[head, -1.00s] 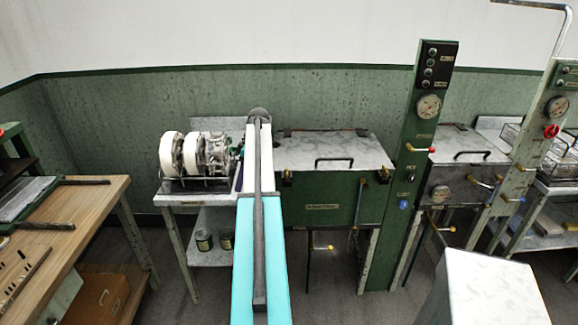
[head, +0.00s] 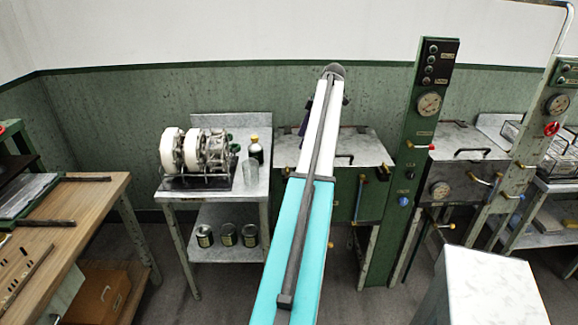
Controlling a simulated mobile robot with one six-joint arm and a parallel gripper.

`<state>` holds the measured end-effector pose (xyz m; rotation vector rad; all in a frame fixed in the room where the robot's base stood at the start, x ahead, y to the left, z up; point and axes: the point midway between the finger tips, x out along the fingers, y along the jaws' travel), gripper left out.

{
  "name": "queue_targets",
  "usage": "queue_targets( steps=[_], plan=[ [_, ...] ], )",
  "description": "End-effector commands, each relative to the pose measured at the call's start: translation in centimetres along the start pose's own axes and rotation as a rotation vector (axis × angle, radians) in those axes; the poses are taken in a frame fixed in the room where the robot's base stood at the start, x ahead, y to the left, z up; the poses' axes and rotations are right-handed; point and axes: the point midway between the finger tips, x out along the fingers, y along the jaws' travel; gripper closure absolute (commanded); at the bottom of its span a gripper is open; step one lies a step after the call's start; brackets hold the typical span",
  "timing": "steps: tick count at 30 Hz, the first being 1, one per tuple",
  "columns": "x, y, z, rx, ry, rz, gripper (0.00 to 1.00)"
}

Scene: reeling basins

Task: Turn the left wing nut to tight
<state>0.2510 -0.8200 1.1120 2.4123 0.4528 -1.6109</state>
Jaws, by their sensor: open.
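The lidded green basin (head: 347,205) stands behind my raised arm, with its grey lid closed. A small brass fitting (head: 287,172) shows at the front left corner of the lid, just left of my arm, and looks like the left wing nut. It is too small to tell how far it is turned. My arm reaches up and away over the basin's left part. A dark piece of my wrist shows left of the arm's far end. The jaws are hidden behind the arm.
A green gauge column (head: 410,165) rises at the basin's right. A wooden bench (head: 95,205) is at left.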

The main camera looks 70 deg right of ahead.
Motion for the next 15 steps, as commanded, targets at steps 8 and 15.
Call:
queue_targets(
  steps=[8, 15],
  plan=[
    [0.5, 0.0, 0.0, 0.001, 0.0, 0.0, 0.31],
    [2.6, -0.1, -0.1, 0.001, 0.0, -0.001, 0.31]
  ],
)
